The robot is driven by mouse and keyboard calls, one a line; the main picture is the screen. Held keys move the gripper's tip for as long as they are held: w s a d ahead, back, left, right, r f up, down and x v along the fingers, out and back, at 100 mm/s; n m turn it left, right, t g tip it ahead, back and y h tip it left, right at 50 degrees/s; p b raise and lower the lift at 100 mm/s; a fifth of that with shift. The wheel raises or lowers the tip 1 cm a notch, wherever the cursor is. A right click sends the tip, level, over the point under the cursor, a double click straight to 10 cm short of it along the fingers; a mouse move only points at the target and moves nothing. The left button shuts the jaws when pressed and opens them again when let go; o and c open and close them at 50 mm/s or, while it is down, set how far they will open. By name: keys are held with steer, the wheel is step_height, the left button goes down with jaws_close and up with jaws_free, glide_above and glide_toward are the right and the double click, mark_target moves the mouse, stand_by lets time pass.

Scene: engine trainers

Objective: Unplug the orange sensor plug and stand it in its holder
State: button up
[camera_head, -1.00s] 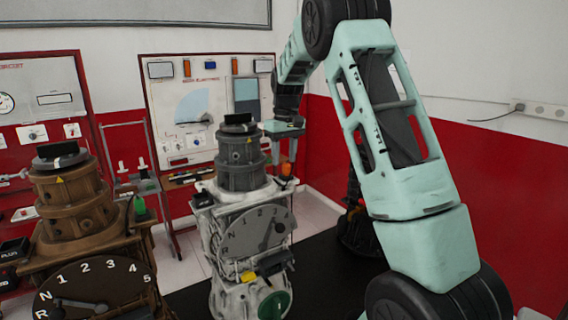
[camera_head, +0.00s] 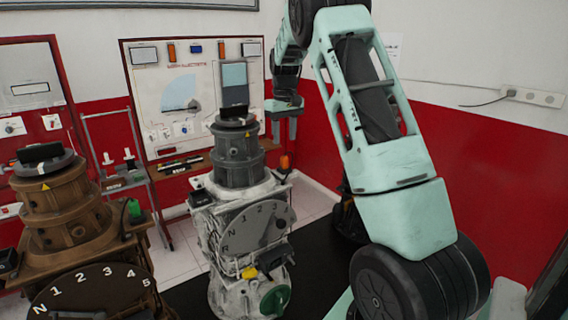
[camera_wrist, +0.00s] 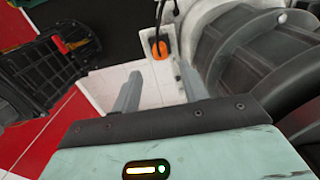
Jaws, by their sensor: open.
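The orange sensor plug (camera_head: 285,162) sits upright at the right side of the grey gearbox engine (camera_head: 238,165). In the wrist view the orange plug (camera_wrist: 159,48) shows on a white part beside the dark ribbed housing, with a dark cable at it. My gripper (camera_head: 284,132) is above the plug, fingers pointing down and apart. In the wrist view my gripper (camera_wrist: 160,84) is open and empty, with the plug beyond the gap between the fingers, not touched. I cannot tell which thing is the plug's holder.
A brown engine (camera_head: 65,215) with a green plug (camera_head: 134,208) stands at the left. A rack (camera_head: 122,172) with small white pieces is behind, before a wall panel (camera_head: 190,95). The grey engine's dark housing (camera_wrist: 250,55) lies close to the right finger.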

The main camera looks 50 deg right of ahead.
mark_target(284, 156)
steer(key=shift+f+b, duration=1.85)
steer(key=shift+f, duration=2.4)
jaws_close()
steer(key=shift+r+p, duration=1.8)
steer(key=shift+r, duration=1.25)
steer(key=shift+a+f, duration=0.1)
steer(key=shift+f, duration=0.05)
